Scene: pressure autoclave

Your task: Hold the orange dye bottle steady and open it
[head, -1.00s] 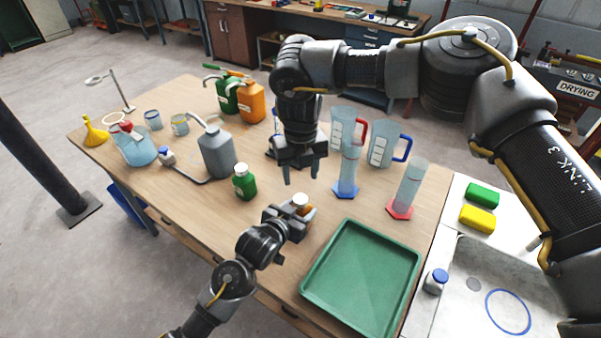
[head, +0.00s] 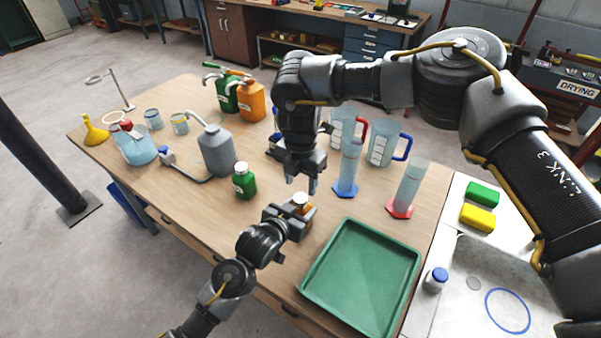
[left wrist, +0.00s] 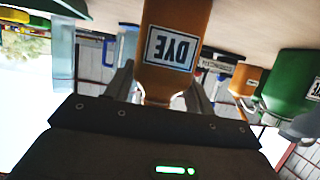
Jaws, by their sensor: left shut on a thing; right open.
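The orange dye bottle (left wrist: 172,50) stands on the table between the fingers of my left gripper (left wrist: 165,92), with its DYE label facing the left wrist camera, which shows the scene upside down. In the head view only the top of the bottle (head: 300,199) shows, with a pale cap; the rest is hidden by my left gripper (head: 293,215). My left gripper is shut on the bottle. My right gripper (head: 300,185) is open and empty, pointing down just above the bottle's cap, apart from it.
A green bottle (head: 244,181) stands just left of the held bottle. A green tray (head: 362,275) lies to its right. A blue-based cylinder (head: 349,168) and a red-based cylinder (head: 409,188) stand behind and right. A grey can (head: 216,150) stands further left.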

